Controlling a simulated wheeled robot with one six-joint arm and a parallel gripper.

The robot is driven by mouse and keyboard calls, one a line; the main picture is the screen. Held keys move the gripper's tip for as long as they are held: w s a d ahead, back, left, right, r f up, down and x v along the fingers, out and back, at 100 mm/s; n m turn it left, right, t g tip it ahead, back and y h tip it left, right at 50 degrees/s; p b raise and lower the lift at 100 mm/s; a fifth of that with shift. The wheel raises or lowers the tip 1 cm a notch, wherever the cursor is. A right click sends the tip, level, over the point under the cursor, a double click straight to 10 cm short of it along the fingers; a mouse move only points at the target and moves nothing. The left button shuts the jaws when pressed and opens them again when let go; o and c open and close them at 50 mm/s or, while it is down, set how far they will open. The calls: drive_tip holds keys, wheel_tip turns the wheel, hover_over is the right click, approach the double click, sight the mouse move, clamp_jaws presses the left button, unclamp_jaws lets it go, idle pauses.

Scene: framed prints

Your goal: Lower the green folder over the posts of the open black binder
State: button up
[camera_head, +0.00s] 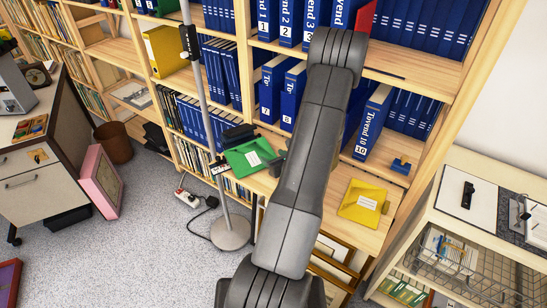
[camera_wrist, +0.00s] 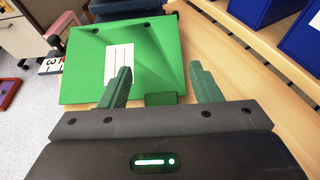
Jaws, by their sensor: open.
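The green folder (camera_head: 247,158) lies on the wooden shelf ledge, left of my arm in the head view. In the wrist view the green folder (camera_wrist: 85,75) fills the upper left, with a white label and two dark holes near its far edge. A small green tab (camera_wrist: 161,99) sticks out from its near edge. My gripper (camera_wrist: 162,80) is open, its fingers on either side of the tab, not closed on it. A black object, perhaps the binder (camera_head: 239,134), shows behind the folder; its posts cannot be made out.
A yellow folder (camera_head: 363,203) lies on the ledge right of my arm. Blue binders (camera_head: 373,122) stand on the shelves behind. A floor lamp's pole (camera_head: 203,100) rises just left of the green folder. A wire basket (camera_head: 470,262) is at the right.

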drive_tip(key=b+v, duration=0.1)
drive_tip(key=v, duration=1.2)
drive_tip(key=shift+s+d+b, duration=0.1)
drive_tip(key=shift+b, duration=0.2)
drive_tip(key=p+x, duration=0.2)
drive_tip(key=x, duration=1.2)
drive_tip(key=shift+r, duration=0.1)
drive_tip(key=shift+s, duration=0.2)
